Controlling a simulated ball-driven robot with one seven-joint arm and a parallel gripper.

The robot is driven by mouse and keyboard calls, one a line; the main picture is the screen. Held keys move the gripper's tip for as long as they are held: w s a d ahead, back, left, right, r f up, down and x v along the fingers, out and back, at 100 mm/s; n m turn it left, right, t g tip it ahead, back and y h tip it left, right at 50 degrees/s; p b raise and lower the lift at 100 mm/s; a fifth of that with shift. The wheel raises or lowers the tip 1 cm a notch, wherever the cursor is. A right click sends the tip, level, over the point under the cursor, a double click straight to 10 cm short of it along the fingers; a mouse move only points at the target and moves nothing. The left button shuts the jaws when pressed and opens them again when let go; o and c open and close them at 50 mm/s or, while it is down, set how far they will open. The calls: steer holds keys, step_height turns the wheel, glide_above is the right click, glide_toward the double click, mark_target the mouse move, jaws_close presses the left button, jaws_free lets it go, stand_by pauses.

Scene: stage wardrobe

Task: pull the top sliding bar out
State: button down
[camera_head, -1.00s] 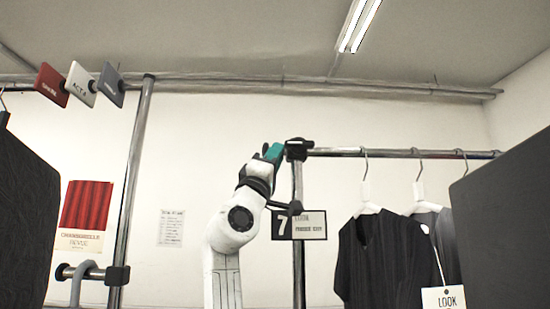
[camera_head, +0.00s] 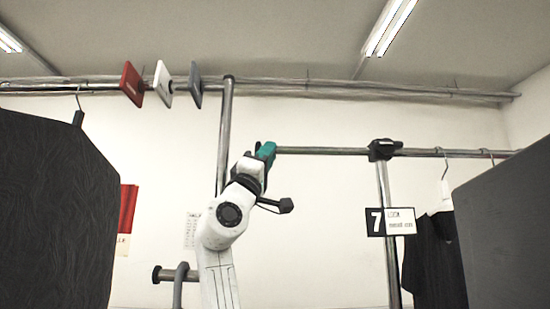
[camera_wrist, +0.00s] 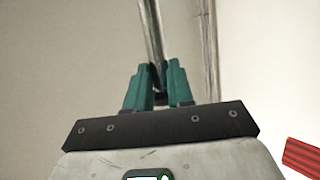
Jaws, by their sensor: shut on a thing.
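The top sliding bar (camera_head: 325,151) is a chrome tube lying level. It sticks out to the left from a black clamp (camera_head: 382,150) on an upright post (camera_head: 388,230). My gripper (camera_head: 267,151), with teal fingers, is at the bar's left end and shut on it. In the wrist view the teal fingers (camera_wrist: 158,84) sit on either side of the bar (camera_wrist: 151,35), which runs away from them. The exact contact at the bar's tip is hidden between the fingers.
Another post (camera_head: 224,140) stands behind my arm on the left. A dark panel (camera_head: 55,210) fills the left side and another (camera_head: 520,225) the right. A number 7 sign (camera_head: 390,222) and dark garments (camera_head: 432,260) hang right. A lower bar end (camera_head: 158,274) shows at bottom left.

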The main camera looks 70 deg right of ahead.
steer(key=shift+w+a, duration=0.3)
steer(key=shift+w, duration=0.4)
steer(key=shift+w+a, duration=0.25)
steer(key=shift+w, duration=0.4)
